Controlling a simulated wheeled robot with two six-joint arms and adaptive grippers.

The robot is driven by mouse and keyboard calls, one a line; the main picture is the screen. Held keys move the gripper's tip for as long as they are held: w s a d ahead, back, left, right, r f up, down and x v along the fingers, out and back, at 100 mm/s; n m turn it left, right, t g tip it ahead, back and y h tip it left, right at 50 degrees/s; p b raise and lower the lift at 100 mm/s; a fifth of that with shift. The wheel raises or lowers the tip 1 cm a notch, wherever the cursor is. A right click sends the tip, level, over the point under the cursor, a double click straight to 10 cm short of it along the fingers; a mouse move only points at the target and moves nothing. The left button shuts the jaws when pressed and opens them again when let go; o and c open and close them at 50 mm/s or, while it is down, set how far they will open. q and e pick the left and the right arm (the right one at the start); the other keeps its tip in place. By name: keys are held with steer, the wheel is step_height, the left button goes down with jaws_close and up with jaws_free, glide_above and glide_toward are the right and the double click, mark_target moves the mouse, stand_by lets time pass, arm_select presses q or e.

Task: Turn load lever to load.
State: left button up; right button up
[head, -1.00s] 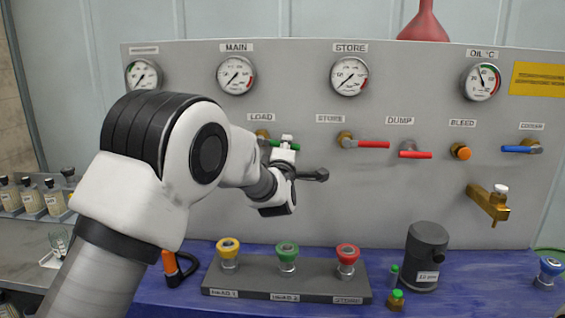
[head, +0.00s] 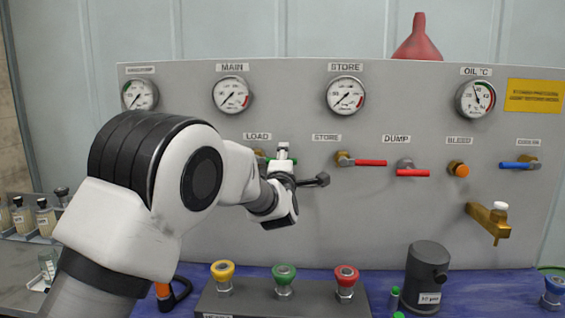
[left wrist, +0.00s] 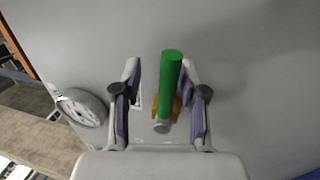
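The load lever is a green handle on a brass valve under the LOAD label (head: 257,136). In the head view, my left arm and gripper hide most of it. In the left wrist view the green handle (left wrist: 171,85) runs between the fingers of my left gripper (left wrist: 161,92), with its brass fitting behind. In the head view my left gripper (head: 298,170) is close to the panel below the LOAD label. My right gripper is not in view.
Red-handled valves (head: 365,162) (head: 412,172), an orange knob (head: 458,169) and a blue lever (head: 518,165) are to the right. Coloured knobs (head: 284,275) and a dark cylinder (head: 426,277) stand below.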

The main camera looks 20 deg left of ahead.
arm_select(q)
steer(key=shift+w+d+f, duration=0.1)
steer(key=shift+f, duration=0.15)
steer(key=v, duration=1.2)
